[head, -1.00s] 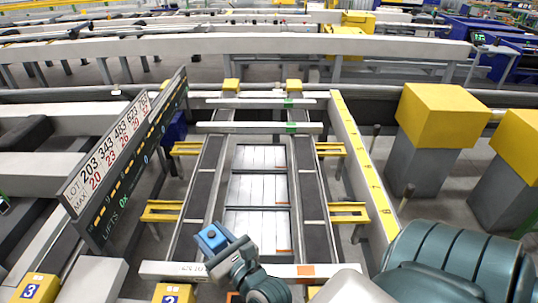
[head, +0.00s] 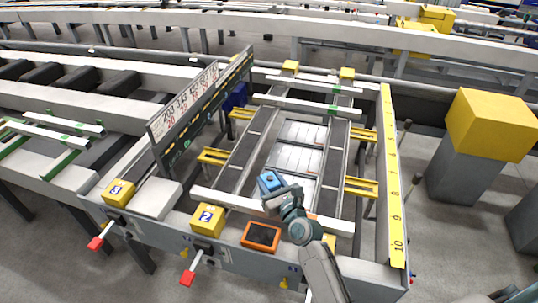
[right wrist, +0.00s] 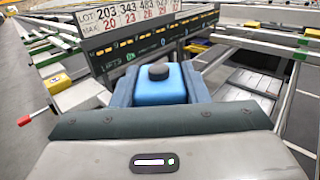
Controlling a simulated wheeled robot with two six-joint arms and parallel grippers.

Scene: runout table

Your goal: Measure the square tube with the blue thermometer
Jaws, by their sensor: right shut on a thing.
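My right gripper (head: 281,193) is shut on the blue thermometer (head: 268,182), a small blue block with a black knob on top. In the right wrist view the thermometer (right wrist: 160,86) sits upright between both fingers. It is held over or near a pale square tube (head: 235,205) with an orange mark, which lies across the front of the runout table. I cannot tell whether they touch; the gripper hides part of the tube. Two more pale tubes with green marks, a nearer one (head: 290,103) and a farther one (head: 300,83), lie across the back. My left gripper is out of view.
A sign board (head: 200,108) stands along the left. A yellow scale (head: 393,190) runs along the right side.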

